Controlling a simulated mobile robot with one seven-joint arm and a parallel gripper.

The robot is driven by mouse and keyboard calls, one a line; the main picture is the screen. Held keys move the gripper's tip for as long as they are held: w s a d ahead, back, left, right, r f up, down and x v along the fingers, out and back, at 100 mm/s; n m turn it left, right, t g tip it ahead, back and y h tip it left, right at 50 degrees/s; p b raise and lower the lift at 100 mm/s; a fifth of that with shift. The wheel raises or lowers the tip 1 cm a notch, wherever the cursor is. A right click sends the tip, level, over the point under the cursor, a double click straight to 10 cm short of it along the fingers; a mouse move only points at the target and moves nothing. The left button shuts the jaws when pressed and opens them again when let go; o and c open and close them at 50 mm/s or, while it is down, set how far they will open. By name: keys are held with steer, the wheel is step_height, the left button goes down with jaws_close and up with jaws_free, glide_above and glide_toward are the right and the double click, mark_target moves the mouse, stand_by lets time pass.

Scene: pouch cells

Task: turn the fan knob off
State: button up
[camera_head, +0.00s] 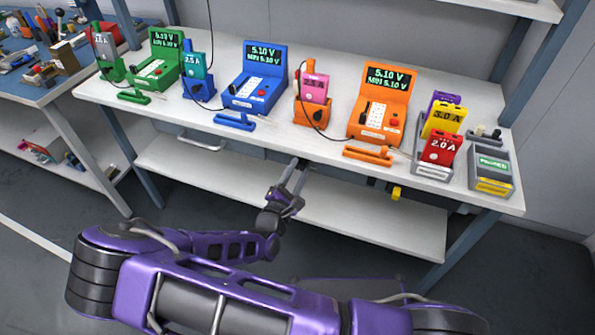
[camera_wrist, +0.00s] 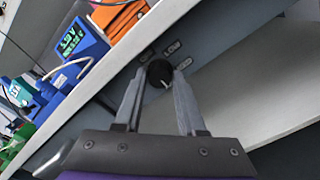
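The fan knob (camera_wrist: 159,73) is a round black dial with a light pointer mark, on the grey panel under the bench top. Small labels stand around it; one reads LOW (camera_wrist: 172,48), and another at its upper left seems to read OFF (camera_wrist: 147,55). The pointer mark is on the lower right of the dial, away from that upper-left label. My gripper (camera_wrist: 160,80) has its two fingers apart, one on each side of the knob. I cannot tell whether they touch it. In the head view my gripper (camera_head: 298,172) is at the bench's front edge; the knob is not discernible there.
The white bench top (camera_head: 215,118) overhangs close to my gripper. It carries green, blue and orange (camera_head: 380,105) testers, pouch cells and a grey tray (camera_head: 492,170). A lower shelf (camera_head: 340,210) runs beneath. A drawer-like handle (camera_head: 200,145) is to the left.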

jaws_close()
